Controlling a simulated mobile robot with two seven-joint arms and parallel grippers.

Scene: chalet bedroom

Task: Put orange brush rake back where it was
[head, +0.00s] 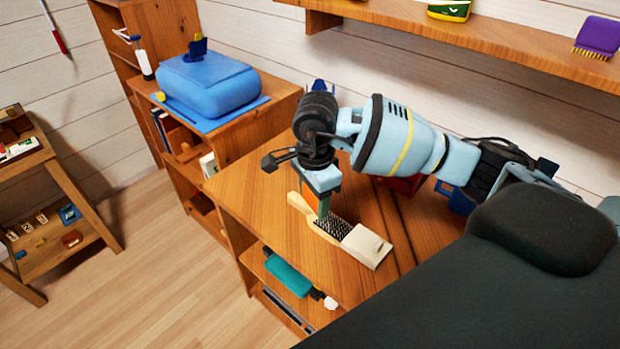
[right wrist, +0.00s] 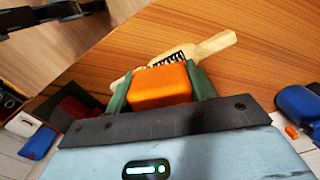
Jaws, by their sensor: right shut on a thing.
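My right gripper (head: 323,206) points down over the wooden desk top (head: 258,190). In the right wrist view, its two green fingers (right wrist: 160,90) are shut on an orange block-like piece (right wrist: 160,85), which I take to be the orange brush rake. Only a small orange patch of it (head: 309,197) shows in the head view, and its far end is hidden. A pale wooden-handled brush with dark bristles (head: 326,229) lies on the desk just beyond the fingers; it also shows in the right wrist view (right wrist: 214,44). I cannot tell whether the orange piece touches it. My left gripper is out of view.
A wall shelf (head: 470,32) above holds a purple brush (head: 597,37). The desk's left part is clear. A teal bottle (head: 288,275) lies on a shelf below.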

